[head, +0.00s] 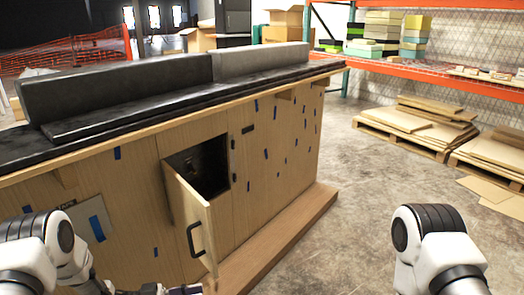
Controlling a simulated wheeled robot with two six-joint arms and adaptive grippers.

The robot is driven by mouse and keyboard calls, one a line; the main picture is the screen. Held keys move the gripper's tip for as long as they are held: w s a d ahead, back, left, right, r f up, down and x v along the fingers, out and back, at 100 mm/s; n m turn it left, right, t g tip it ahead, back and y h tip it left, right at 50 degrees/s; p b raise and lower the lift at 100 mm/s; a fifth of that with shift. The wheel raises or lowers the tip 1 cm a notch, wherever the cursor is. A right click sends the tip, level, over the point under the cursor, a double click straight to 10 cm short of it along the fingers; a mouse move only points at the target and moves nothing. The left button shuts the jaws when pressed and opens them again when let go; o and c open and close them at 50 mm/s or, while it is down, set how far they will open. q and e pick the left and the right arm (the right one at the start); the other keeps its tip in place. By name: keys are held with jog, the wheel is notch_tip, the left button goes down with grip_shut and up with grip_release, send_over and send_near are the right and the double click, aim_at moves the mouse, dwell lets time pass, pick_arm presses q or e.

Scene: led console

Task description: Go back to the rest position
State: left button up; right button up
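A wooden console (275,150) with a black top fills the left and middle of the head view. Its small cabinet door (190,222) with a dark handle stands open, swung out toward me, and shows a dark compartment (205,168). My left arm comes in at the lower left, in front of the console. Only a small part of what looks like my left gripper (183,290) shows at the bottom edge, below the open door; its fingers are cut off. My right arm shows at the lower right over open floor; its gripper is out of the frame.
A wooden plinth (290,232) runs along the console's foot. Concrete floor (345,225) is clear to its right. Pallets with flat boards (420,125) lie under an orange rack (420,72) at the right. An orange barrier (75,52) stands at the back left.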

pick_arm(q)
jog(key=s+d+f+n+t+y, duration=0.35)
jog(key=s+f+n+y, duration=0.25)
jog(key=f+n+y, duration=0.3)
jog(key=s+a+f+n+g+y, duration=0.1)
jog(key=s+a+f+g+y, duration=0.2)
jog(key=s, duration=0.4)
jog(key=s+a+f+n+g+y, duration=0.2)
jog(key=s+a+y, duration=0.15)
jog(key=s, duration=0.35)
jog(key=s+a+f+n+g+y, duration=0.1)
jog(key=s+a+f+g+y, duration=0.1)
jog(key=s+a, duration=0.35)
jog(key=s+r+p, duration=0.3)
jog(key=r+p, duration=1.3)
jog(key=p, duration=0.1)
jog(key=shift+d+r+g, duration=0.25)
jog(key=shift+r+g, duration=0.1)
jog(key=shift+r, duration=0.05)
jog(key=shift+y, duration=0.25)
